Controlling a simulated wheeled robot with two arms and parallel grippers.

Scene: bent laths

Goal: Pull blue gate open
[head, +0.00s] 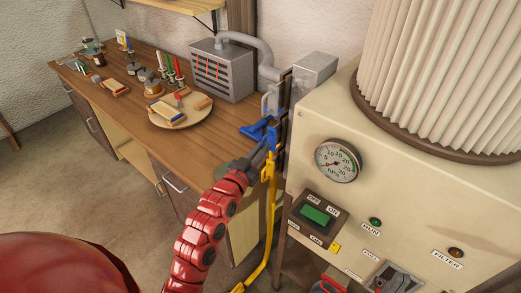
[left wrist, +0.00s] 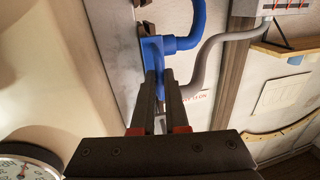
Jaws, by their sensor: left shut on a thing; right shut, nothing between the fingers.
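The blue gate's bent handle (head: 254,130) sticks out to the left from the dark upright beside the cream machine. In the left wrist view the blue piece (left wrist: 152,50) is a flat plate with a curved bar going off to the upper right. My left gripper (head: 262,152) reaches up to it on a red jointed arm. In the left wrist view the fingers (left wrist: 158,76) are shut on the lower end of the blue piece. The fingers hide part of it. I cannot make out my right gripper in either view.
A yellow bent bar (head: 268,185) hangs just below the blue handle, close to my left gripper. The cream machine (head: 385,165) with its gauge (head: 338,160) stands to the right. A wooden workbench (head: 140,105) with a grey heater-like box (head: 221,70) lies to the left.

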